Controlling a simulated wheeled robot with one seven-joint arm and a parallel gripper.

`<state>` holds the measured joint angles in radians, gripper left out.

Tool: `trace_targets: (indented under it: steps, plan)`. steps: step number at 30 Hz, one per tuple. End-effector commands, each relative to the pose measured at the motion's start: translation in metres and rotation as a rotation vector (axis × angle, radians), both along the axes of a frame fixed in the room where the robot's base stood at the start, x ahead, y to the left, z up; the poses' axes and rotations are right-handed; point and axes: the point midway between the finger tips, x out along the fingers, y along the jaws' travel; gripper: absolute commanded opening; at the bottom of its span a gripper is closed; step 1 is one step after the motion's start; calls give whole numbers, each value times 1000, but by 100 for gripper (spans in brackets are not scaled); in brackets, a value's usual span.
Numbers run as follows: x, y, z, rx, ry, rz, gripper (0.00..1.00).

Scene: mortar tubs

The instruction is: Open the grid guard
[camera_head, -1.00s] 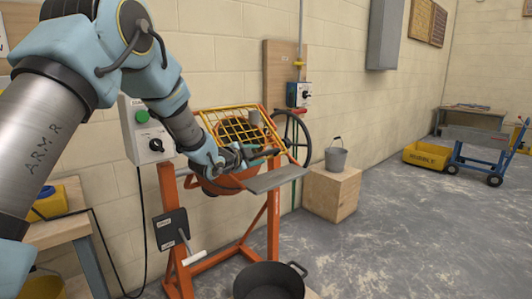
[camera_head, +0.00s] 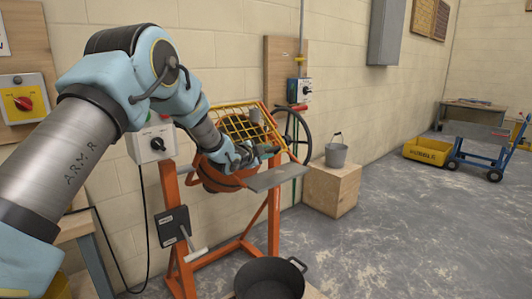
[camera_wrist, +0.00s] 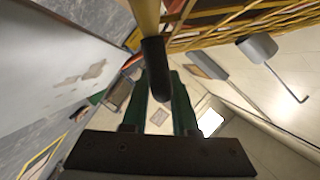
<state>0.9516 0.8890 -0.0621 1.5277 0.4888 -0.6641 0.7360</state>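The grid guard (camera_head: 238,128) is a yellow mesh frame, tilted over the mouth of the orange mixer drum (camera_head: 213,180). In the wrist view its yellow bars (camera_wrist: 220,38) cross the top. A yellow bar with a dark rounded grip (camera_wrist: 155,70) reaches down to my fingers. My gripper (camera_head: 266,151) is at the guard's front right side, above the grey chute. In the wrist view my green gripper fingers (camera_wrist: 162,100) stand apart with a gap between them. The grip overlaps this gap and hides part of the fingers; I cannot tell whether they touch it.
A grey chute plate (camera_head: 275,177) juts out below my gripper. A black handwheel (camera_head: 297,135) is behind the mixer. A control box (camera_head: 152,144) is on the wall; a bucket (camera_head: 336,153) stands on a wooden block.

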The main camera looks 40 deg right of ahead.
Motion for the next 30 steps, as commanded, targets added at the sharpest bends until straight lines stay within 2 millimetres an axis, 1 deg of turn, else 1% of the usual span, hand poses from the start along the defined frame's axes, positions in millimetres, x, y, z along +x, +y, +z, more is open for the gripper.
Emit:
trace_targets:
  steps: [1,6,7,30]
  plan:
    - [0,0,0,0,0,0,20]
    - [0,0,0,0,0,0,1]
    - [0,0,0,0,0,0,0]
    - [0,0,0,1,0,0,0]
